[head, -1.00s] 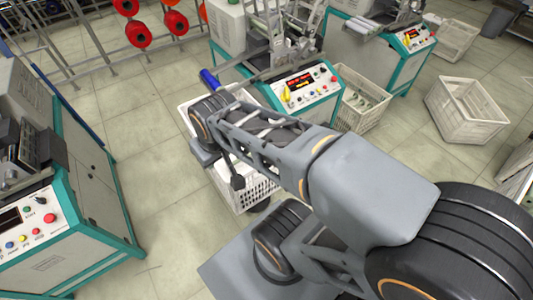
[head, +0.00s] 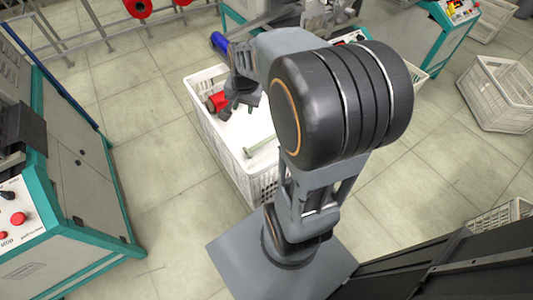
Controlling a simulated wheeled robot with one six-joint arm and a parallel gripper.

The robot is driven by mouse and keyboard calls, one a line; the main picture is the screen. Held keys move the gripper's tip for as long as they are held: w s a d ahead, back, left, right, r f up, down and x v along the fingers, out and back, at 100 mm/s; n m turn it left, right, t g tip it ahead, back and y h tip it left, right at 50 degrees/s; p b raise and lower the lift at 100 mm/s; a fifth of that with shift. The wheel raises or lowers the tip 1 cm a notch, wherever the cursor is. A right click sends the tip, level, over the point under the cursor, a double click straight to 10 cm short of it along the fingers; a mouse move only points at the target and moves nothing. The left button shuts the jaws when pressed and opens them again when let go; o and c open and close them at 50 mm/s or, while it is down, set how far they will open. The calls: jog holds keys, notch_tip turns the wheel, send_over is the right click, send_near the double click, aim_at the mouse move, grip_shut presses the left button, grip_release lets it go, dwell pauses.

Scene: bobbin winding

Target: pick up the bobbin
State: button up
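A white basket (head: 257,178) stands on the floor in front of the winding machine. In it lies a red bobbin (head: 217,101), near the left wall and partly covered by my gripper. A pale, thin rod-like piece (head: 262,145) also lies in the basket, partly hidden by my arm. My gripper (head: 241,111) hangs over the basket just right of the red bobbin. Its dark fingers look spread, with nothing seen between them. I cannot tell whether it touches the bobbin.
A blue cylinder (head: 219,42) sits by the machine behind the basket. A teal-edged cabinet (head: 75,160) with buttons stands at the left. Another white crate (head: 497,92) stands at the right. A rack with red bobbins (head: 138,8) is at the back. Floor between cabinet and basket is clear.

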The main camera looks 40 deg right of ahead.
aim_at(265, 140)
jog(key=w+d+f+m+b, duration=0.1)
jog(key=d+f+m+b, duration=0.1)
jog(key=f, duration=0.7)
jog(key=w+d+f+m+b, duration=0.2)
jog(key=d+f+m+b, duration=0.1)
jog(key=d+f+b, duration=0.2)
jog(key=w+d+f+m+b, duration=0.2)
jog(key=d+f+b, duration=0.2)
jog(key=f, duration=1)
jog(key=shift+d+m+g+b, duration=0.15)
jog(key=shift+m+g+b, duration=0.2)
jog(key=shift+b, duration=0.95)
jog(key=shift+w+f+b, duration=0.2)
jog(key=shift+f+b, duration=0.75)
jog(key=shift+f, duration=0.65)
jog(key=shift+w+f+b, duration=0.15)
jog(key=shift+f+b, duration=0.75)
jog(key=shift+f, duration=0.7)
jog(key=shift+r, duration=0.1)
grip_shut()
